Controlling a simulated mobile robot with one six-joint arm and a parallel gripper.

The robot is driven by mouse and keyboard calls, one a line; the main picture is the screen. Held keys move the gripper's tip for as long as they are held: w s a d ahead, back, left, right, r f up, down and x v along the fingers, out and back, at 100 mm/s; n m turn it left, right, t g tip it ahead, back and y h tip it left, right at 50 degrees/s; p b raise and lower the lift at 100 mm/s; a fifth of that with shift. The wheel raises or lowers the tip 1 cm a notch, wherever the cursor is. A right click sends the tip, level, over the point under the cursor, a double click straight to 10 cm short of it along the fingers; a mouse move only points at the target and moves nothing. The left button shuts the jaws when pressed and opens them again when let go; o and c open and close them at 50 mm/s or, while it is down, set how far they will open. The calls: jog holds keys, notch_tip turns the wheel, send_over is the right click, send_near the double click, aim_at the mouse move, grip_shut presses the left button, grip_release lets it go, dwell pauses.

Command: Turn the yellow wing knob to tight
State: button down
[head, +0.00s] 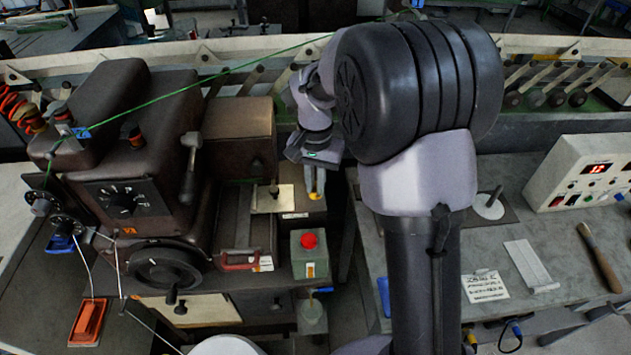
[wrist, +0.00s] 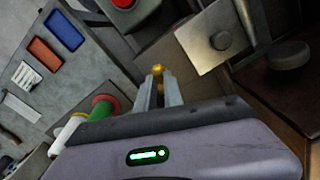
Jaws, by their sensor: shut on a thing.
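The yellow wing knob (wrist: 157,70) shows as a small yellow piece at the tips of my gripper (wrist: 158,88) in the wrist view. The two fingers are close together and shut on it. In the head view my gripper (head: 317,184) points down beside the brown machine, with a bit of the yellow knob (head: 316,196) at its fingertips. The fingers hide most of the knob, so its turn position cannot be read. Any tight marking is not legible.
A grey box with a red button (head: 309,241) stands just in front of the gripper. A bench with a brush (head: 598,257) and a control box (head: 585,178) lies right. A green thread crosses above.

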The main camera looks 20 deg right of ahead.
aim_at(315, 187)
jog(key=m, duration=0.3)
jog(key=shift+m, duration=0.4)
jog(key=m, duration=0.3)
jog(key=shift+m, duration=0.3)
jog(key=m+b, duration=0.1)
jog(key=m, duration=0.4)
jog(key=shift+m, duration=0.4)
jog(key=c, duration=1.5)
grip_release()
jog(key=shift+o, duration=0.2)
notch_tip(315, 187, up, 18)
jog(key=p, duration=0.6)
jog(key=shift+f+p, duration=0.25)
jog(key=shift+p, duration=0.15)
